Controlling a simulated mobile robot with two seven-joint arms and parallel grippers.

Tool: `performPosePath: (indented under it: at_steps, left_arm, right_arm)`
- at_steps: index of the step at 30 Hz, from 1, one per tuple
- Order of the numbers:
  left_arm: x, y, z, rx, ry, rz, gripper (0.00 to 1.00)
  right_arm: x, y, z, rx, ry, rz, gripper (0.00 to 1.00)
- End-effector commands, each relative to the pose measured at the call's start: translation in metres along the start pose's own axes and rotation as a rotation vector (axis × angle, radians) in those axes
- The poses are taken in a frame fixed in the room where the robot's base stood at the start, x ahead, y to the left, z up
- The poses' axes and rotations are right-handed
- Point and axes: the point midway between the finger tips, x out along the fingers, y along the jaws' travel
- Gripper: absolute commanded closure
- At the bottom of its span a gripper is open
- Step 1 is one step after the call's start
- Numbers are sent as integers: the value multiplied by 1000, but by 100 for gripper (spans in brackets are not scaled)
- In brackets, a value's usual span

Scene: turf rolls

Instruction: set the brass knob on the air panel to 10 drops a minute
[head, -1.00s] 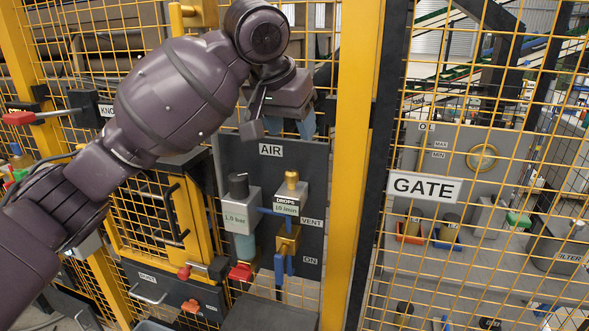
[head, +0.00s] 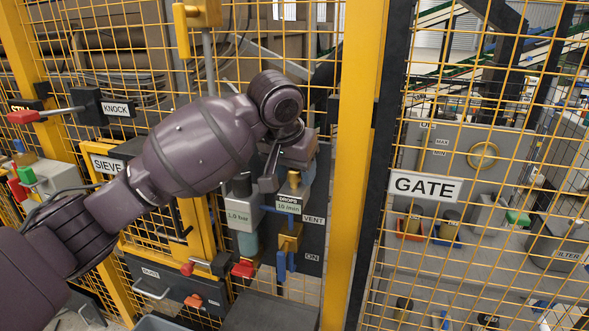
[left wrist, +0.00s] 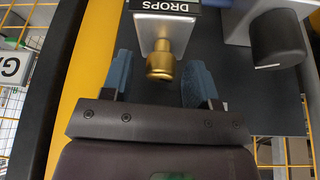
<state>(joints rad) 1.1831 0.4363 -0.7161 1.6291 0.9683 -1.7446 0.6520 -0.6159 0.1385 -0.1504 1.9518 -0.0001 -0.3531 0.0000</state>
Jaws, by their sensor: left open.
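The brass knob (head: 294,179) sits on top of the grey drops unit (head: 288,226) on the dark air panel (head: 313,235). The unit's small display (head: 288,206) reads in drops a minute, but its digits are too small to be sure of. My left gripper (head: 300,176) is just above the knob, pointing down, and partly covers the panel's top. In the left wrist view the brass knob (left wrist: 160,60) lies between the two blue fingers of my left gripper (left wrist: 160,80). The fingers are open, with a gap on each side of the knob. My right gripper is not in view.
A regulator marked bar (head: 240,216) with a black knob stands close left of the drops unit; the black knob (left wrist: 278,38) also shows in the wrist view. A brass valve (head: 289,241) is below. A yellow post (head: 352,170) and mesh fence stand right.

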Motion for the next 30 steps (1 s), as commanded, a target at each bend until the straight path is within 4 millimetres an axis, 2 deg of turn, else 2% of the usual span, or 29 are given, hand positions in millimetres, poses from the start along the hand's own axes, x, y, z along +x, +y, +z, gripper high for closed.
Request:
performPosePath:
  at_steps: [12,21,30]
  left_arm:
    - [6,0,0,0,0,0,47]
    - [6,0,0,0,1,0,93]
    - [6,0,0,82,1,34,94]
  right_arm:
    - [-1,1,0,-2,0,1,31]
    - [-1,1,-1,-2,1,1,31]
    - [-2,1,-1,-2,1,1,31]
